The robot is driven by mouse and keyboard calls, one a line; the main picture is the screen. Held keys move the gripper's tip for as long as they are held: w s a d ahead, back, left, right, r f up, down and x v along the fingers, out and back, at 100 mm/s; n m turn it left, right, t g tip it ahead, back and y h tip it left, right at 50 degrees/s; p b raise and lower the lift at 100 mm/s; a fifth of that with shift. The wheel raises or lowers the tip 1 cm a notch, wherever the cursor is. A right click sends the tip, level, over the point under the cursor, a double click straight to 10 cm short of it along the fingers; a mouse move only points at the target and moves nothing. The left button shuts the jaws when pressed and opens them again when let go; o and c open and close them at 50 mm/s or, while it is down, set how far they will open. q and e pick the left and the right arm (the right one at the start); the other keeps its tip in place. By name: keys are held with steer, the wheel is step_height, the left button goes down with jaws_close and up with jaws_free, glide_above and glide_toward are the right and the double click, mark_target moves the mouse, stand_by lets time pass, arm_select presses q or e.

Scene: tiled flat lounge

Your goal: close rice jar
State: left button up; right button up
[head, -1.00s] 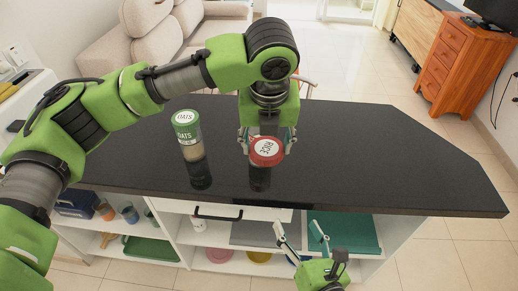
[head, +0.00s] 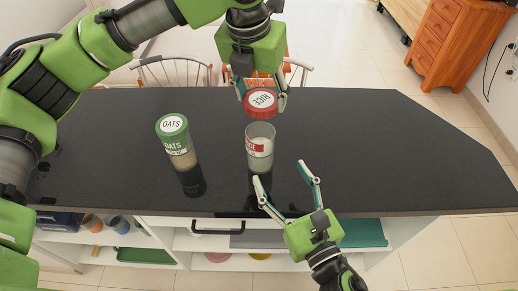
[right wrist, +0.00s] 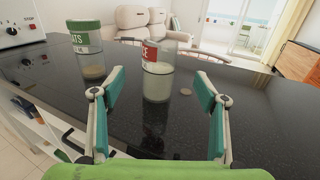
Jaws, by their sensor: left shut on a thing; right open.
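The rice jar (head: 260,148), clear with a red label and pale contents, stands upright and uncovered on the dark counter. It also shows in the right wrist view (right wrist: 157,80). My left gripper (head: 262,99) is shut on the red rice lid (head: 262,106), which appears just beyond the jar's rim in the head view, apart from it. The lid and left gripper are outside the right wrist view. My right gripper (head: 279,172) is open and empty at the counter's near side; its fingers (right wrist: 160,97) flank the jar in the right wrist view, with the jar farther off.
A green-lidded oats jar (head: 177,142) stands left of the rice jar. It also shows in the right wrist view (right wrist: 88,52). The dark counter (head: 400,150) is clear to the right. Shelves with several items lie below its front edge. Chairs (head: 175,72) stand behind it.

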mark_target(266, 148)
arm_select(q)
steer(key=shift+w+a, duration=0.1)
steer(key=shift+w+f, duration=0.1)
arm_select(e)
steer(key=x, duration=1.2)
steer(key=shift+w+a, duration=0.15)
steer(key=shift+w, duration=0.05)
steer(key=c, duration=1.7)
arm_select(q)
steer(key=shift+f, duration=2.5)
steer(key=shift+f, duration=0.85)
steer(key=shift+f, duration=0.55)
